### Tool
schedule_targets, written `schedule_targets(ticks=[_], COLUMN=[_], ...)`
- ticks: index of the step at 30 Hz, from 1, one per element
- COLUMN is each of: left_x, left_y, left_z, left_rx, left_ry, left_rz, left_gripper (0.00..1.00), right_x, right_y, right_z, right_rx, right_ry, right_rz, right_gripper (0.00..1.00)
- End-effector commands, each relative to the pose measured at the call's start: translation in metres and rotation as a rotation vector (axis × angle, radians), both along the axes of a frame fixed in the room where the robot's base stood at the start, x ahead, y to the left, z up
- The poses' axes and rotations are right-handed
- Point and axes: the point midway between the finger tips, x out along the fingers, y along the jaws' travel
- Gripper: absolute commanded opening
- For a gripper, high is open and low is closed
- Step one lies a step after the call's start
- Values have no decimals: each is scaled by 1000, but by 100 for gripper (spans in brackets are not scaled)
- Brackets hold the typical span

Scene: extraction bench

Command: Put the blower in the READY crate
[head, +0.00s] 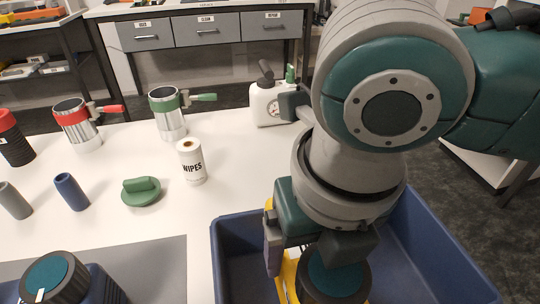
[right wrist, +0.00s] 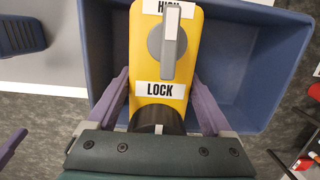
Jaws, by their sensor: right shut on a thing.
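The blower, a yellow body with a grey lever and LOCK label, fills the middle of the right wrist view (right wrist: 158,70); its top label is cut off. A blue crate (head: 218,262) lies below, also seen in the right wrist view (right wrist: 285,60). No READY label is visible. Whether the blower touches the crate floor is unclear.
A white jug (head: 265,105) stands behind.

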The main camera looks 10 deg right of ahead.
Motion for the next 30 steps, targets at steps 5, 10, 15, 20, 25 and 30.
schedule_targets(ticks=[5, 10, 15, 20, 25, 30], left_x=[0, 0, 0, 0, 0, 0], left_y=[0, 0, 1, 1, 1, 1], left_z=[-7, -12, -11, -12, -12, -12], left_rx=[1, 1, 1, 2, 2, 2], left_ry=[-1, -1, -1, -1, -1, -1], left_rz=[0, -1, -2, -1, -1, -1], left_gripper=[100, 100, 100, 100, 100, 100], right_x=[-1, 0, 0, 0, 0, 0], right_y=[0, 0, 0, 0, 0, 0], right_z=[-23, -44, -45, -45, -48, -48], right_rx=[-2, -1, 0, 0, -1, -1], right_ry=[2, 0, -1, -1, 0, 0], right_rz=[-1, 0, 1, 0, 0, 0], right_gripper=[3, 3, 3, 3, 94, 100])
